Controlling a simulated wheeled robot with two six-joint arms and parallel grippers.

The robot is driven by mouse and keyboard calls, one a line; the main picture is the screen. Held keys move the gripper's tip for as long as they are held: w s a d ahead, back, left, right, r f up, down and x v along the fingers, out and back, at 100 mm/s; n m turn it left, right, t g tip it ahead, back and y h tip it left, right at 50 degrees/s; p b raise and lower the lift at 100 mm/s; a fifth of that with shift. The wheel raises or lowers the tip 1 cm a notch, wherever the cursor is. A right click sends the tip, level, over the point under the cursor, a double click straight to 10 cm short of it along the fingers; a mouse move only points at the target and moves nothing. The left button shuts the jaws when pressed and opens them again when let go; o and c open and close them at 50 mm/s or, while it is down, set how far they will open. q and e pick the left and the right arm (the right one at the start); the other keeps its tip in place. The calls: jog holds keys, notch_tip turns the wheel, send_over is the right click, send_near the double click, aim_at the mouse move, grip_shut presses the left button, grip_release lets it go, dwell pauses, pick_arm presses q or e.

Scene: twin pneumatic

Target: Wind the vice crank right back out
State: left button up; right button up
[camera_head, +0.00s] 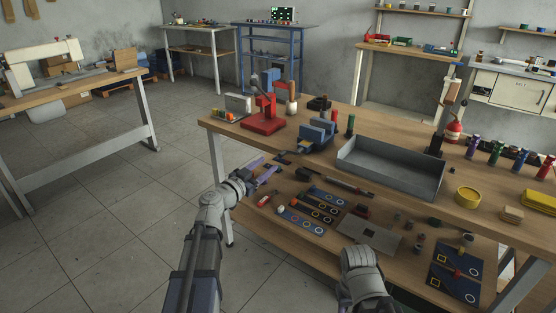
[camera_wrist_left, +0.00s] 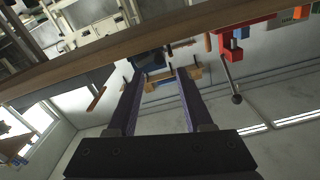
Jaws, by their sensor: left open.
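The blue bench vice (camera_head: 318,133) stands near the front-left edge of the workbench (camera_head: 390,185). Small dark parts (camera_head: 283,158) show at its front side, but I cannot clearly make out the crank. My left gripper (camera_head: 262,171), with purple fingers, is in front of the bench edge, left of and below the vice. In the left wrist view its two fingers (camera_wrist_left: 161,90) are apart with nothing held between them. A dark blue part (camera_wrist_left: 150,60), probably of the vice, shows beyond the fingertips. Only a grey wrist part of my right arm shows; its fingers are hidden.
A red lever press (camera_head: 264,118) stands left of the vice; its ball-ended lever (camera_wrist_left: 237,98) shows in the left wrist view. A grey metal tray (camera_head: 390,170) lies right of the vice. A lower shelf holds plates and small parts. Open floor lies left.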

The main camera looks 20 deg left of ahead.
aim_at(279, 156)
pick_arm(q)
jog(key=x, duration=0.7)
jog(key=shift+w+d+f, duration=0.1)
jog(key=shift+w, duration=0.2)
jog(key=shift+c, duration=0.3)
grip_shut()
